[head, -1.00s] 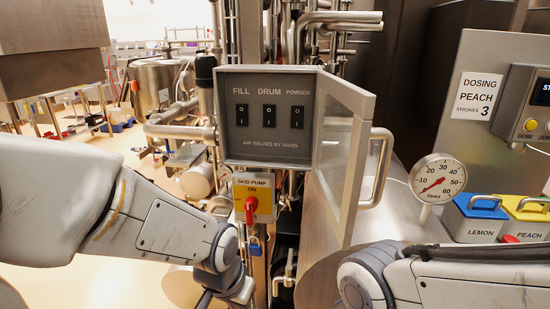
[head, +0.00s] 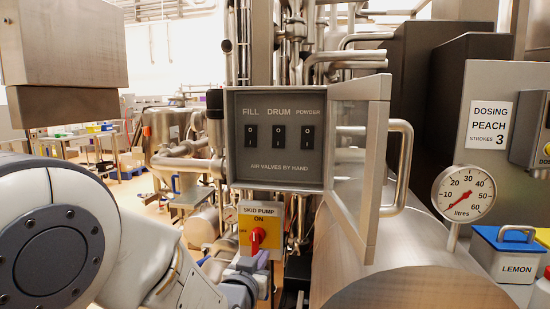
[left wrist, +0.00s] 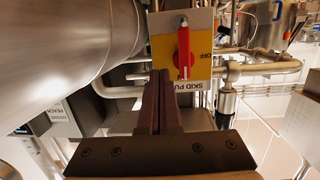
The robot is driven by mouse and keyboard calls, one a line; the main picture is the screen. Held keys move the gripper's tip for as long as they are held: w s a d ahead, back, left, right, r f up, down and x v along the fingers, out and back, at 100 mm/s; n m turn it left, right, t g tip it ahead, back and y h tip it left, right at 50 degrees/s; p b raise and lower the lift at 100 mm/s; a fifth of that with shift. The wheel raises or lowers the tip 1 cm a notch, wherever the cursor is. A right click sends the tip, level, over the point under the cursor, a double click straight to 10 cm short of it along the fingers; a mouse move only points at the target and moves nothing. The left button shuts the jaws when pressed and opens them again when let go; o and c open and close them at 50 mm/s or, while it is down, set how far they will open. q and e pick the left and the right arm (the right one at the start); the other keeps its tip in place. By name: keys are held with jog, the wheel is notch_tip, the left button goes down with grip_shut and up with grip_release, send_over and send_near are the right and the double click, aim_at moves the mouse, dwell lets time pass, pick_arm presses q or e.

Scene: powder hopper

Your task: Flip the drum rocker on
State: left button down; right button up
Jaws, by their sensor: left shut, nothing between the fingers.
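The grey valve box (head: 275,177) faces me in the head view, its clear door (head: 360,170) swung open to the right. The black DRUM rocker (head: 279,137) sits between the FILL rocker (head: 250,136) and the POWDER rocker (head: 307,137). All three look alike, with 0 above. My left gripper (head: 248,263) is low in front of the skid pump switch, below the box and apart from the rockers. In the left wrist view its dark fingers (left wrist: 160,75) are together and empty, just beside the yellow switch plate. My right gripper is out of view.
The skid pump switch (head: 258,238) has a red handle on a yellow plate, close to my left gripper. Pipes crowd behind the box.

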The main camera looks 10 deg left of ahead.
pick_arm(q)
jog(key=s+d+r+t, duration=0.1)
jog(key=r+t, duration=0.3)
jog(key=r, duration=0.4)
jog(key=s+r+t, duration=0.4)
jog(key=r+t, duration=0.1)
jog(key=r, duration=0.3)
jog(key=shift+d+r+n+t+y, duration=0.3)
jog(key=shift+d+n+y, duration=0.1)
jog(key=shift+w+r, duration=0.1)
jog(key=shift+w, duration=0.05)
jog(key=p, duration=0.3)
send_near(278, 141)
notch_tip(278, 141, up, 4)
jog(key=w, duration=0.3)
jog(key=shift+w, duration=0.25)
jog(key=shift+w+p, duration=0.3)
jog(key=shift+w, duration=0.2)
